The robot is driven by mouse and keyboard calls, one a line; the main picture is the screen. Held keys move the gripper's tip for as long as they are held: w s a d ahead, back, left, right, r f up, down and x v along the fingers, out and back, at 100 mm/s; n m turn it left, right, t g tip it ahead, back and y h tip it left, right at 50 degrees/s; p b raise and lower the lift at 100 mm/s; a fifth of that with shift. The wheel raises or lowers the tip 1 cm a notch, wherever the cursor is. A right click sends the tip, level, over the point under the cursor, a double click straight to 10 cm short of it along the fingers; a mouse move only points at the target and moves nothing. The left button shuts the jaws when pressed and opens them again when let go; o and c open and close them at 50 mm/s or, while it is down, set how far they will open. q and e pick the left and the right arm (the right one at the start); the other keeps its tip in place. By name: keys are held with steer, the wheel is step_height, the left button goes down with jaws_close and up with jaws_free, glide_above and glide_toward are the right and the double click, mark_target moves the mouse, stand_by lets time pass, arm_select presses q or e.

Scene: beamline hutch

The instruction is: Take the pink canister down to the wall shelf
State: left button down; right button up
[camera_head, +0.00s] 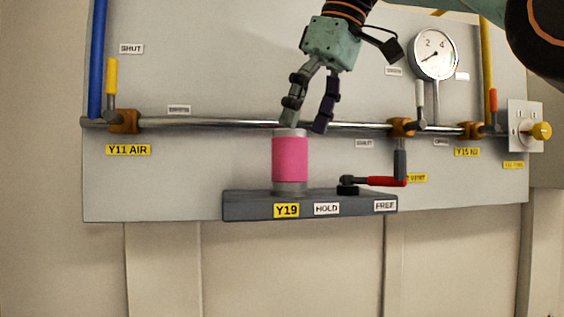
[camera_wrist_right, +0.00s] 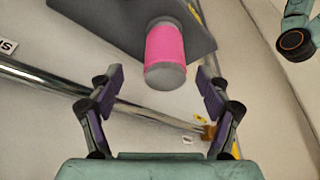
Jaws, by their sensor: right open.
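The pink canister (camera_head: 290,160) stands upright on a dark grey wall-mounted shelf (camera_head: 245,205) marked Y19, HOLD and FREE. It has a pink band and grey ends. My right gripper (camera_head: 308,128) is open just above the canister's top in the head view. In the right wrist view the canister (camera_wrist_right: 165,50) lies ahead, between the lines of the two open fingers (camera_wrist_right: 160,95), with nothing between the fingertips. The shelf (camera_wrist_right: 110,18) shows behind it. My left gripper is not seen in the head view.
A horizontal metal pipe (camera_head: 230,125) runs behind the canister. A red-handled lever (camera_head: 385,181) sits at the shelf's right part. The wall below the shelf is clear.

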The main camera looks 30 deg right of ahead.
mark_target(290, 162)
steer(key=shift+w+a+f, duration=0.15)
steer(key=shift+f, duration=0.05)
steer(key=shift+a+f+b, duration=0.45)
steer(key=shift+a+f, duration=0.05)
steer(key=shift+f, duration=0.3)
steer(key=shift+a+f, duration=0.1)
steer(key=shift+f, duration=0.2)
steer(key=x, duration=0.3)
steer(key=b+x, duration=0.1)
steer(key=shift+w+d+f, duration=0.2)
steer(key=shift+w+d, duration=0.05)
steer(key=shift+d, duration=0.15)
steer(key=shift+w+a+f, duration=0.1)
steer(key=shift+w+f, duration=0.05)
steer(key=shift+w, duration=0.1)
steer(key=shift+s+a, duration=0.15)
steer(key=shift+a, duration=0.15)
steer(key=shift+s+r, duration=0.2)
steer(key=shift+s, duration=0.2)
steer(key=shift+c, duration=1.8)
steer(key=shift+w+d+f, duration=0.15)
steer(key=shift+w+d, duration=0.05)
steer(key=shift+d, duration=0.05)
steer(key=c, duration=0.3)
steer(key=shift+w+a, duration=0.1)
steer(key=shift+a, duration=0.1)
steer(key=c, duration=0.8)
